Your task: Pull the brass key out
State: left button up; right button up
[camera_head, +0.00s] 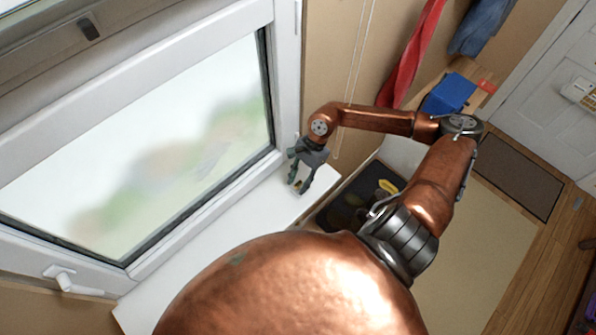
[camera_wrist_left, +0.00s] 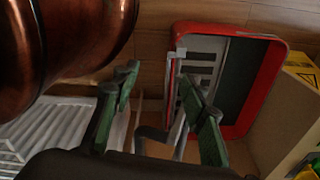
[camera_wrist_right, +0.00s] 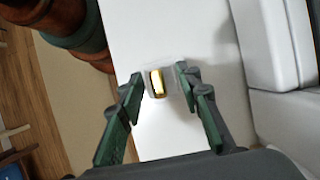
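A small brass-coloured piece (camera_wrist_right: 157,83), which looks like the key, shows in the right wrist view on the white sill, in a pale, clear-looking surround. How it sits in that surround is too small to tell. My right gripper (camera_wrist_right: 159,77) is open, with one finger on each side of the piece and visible gaps between. In the head view, my right gripper (camera_head: 299,180) points down at the white sill (camera_head: 235,213) beside the window. My left gripper (camera_wrist_left: 158,80) is open in the left wrist view with nothing clearly between its fingers; it is not seen in the head view.
The white window frame (camera_head: 285,75) stands close to my right gripper. A dark tray (camera_head: 345,203) with a yellow item lies to its right. In the left wrist view, a red-rimmed case (camera_wrist_left: 274,75) and a white rack (camera_wrist_left: 55,128) are near my left gripper.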

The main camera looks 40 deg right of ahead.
aim_at(298, 183)
pick_arm(q)
jog(key=shift+w+r, duration=0.1)
jog(key=shift+w, duration=0.3)
pick_arm(e)
jog(key=shift+a+f, duration=0.15)
jog(key=shift+f, duration=0.2)
jog(key=shift+c, duration=0.5)
grip_shut()
pick_arm(q)
jog(key=shift+s, duration=0.15)
jog(key=shift+a, duration=0.1)
pick_arm(e)
jog(key=shift+r, duration=0.2)
jog(key=shift+r, duration=0.4)
jog(key=shift+r+p, duration=1.05)
jog(key=shift+r, duration=0.9)
pick_arm(q)
notch_tip(298, 183, up, 2)
jog(key=shift+r, duration=0.1)
pick_arm(e)
jog(key=shift+r, duration=0.15)
